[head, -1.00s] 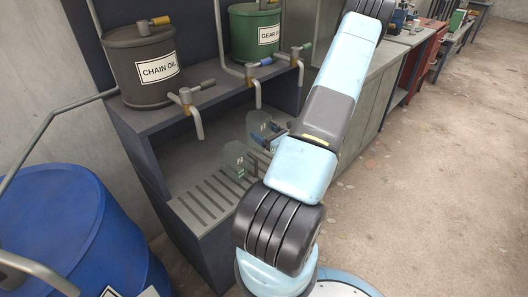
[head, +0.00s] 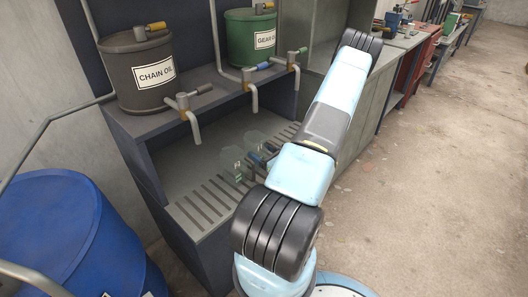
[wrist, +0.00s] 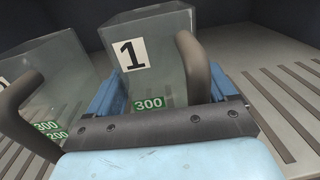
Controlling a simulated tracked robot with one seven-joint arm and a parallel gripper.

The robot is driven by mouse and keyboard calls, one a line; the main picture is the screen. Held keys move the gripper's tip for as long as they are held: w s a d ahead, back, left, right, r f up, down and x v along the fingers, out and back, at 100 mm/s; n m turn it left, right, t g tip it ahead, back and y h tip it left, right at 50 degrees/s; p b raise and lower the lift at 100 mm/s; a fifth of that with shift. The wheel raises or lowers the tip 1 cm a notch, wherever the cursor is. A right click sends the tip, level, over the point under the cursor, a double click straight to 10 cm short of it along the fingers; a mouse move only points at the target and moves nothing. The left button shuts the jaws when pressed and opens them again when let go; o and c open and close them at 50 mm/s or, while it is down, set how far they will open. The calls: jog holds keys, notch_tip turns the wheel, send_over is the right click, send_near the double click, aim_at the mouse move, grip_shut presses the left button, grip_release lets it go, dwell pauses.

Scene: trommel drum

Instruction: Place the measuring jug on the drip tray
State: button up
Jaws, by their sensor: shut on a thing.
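My gripper (wrist: 163,97) is shut on a clear measuring jug (wrist: 158,40) marked "1" and "300", with a grey-brown handle. Its blue fingers lie on both sides of the jug. In the head view the held jug (head: 257,143) looks upright over the slatted drip tray (head: 196,207), inside the dark dispensing bench. My gripper in the head view (head: 264,157) is partly hidden by my arm. The jug's base is hidden, so I cannot tell whether it touches the slats.
A second clear jug (head: 236,167) marked "300" stands to the left, close beside the held one; it also shows in the wrist view (wrist: 52,75). Taps (head: 190,112) hang above the tray from the shelf with the chain oil drum (head: 135,75). A blue barrel (head: 70,235) stands front left.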

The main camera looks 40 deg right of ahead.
jog(key=o, duration=1)
jog(key=shift+c, duration=0.2)
jog(key=shift+s, duration=0.1)
jog(key=s, duration=1.2)
jog(key=shift+d, duration=0.1)
